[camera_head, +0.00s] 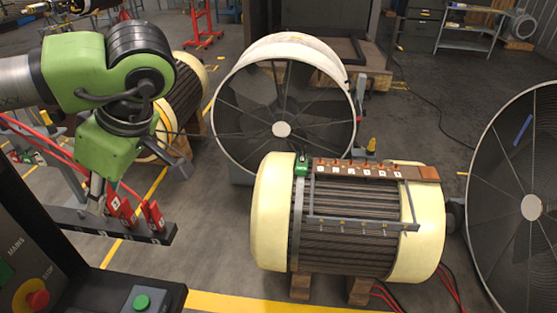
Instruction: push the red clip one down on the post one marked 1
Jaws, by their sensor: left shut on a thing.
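Several red clips stand on a dark bar (160,236) at the lower left. The nearest to my gripper is a red clip (115,203) with a white mark; others stand just right of it, such as the rightmost red clip (153,216). My left gripper (98,190) points down from the green wrist and is shut, its tips at the left side of the clips. Its fingertips are small and partly hidden, so the exact hold on the clip is unclear. The bar has small white labels; I cannot read which post is marked 1. My right gripper is not in view.
A dark control panel with a red button (38,299) and green button (142,302) fills the lower left. A cream motor (270,215) with a labelled brown strip stands at centre. Large fans (283,130) stand behind and at right. Floor between bar and motor is open.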

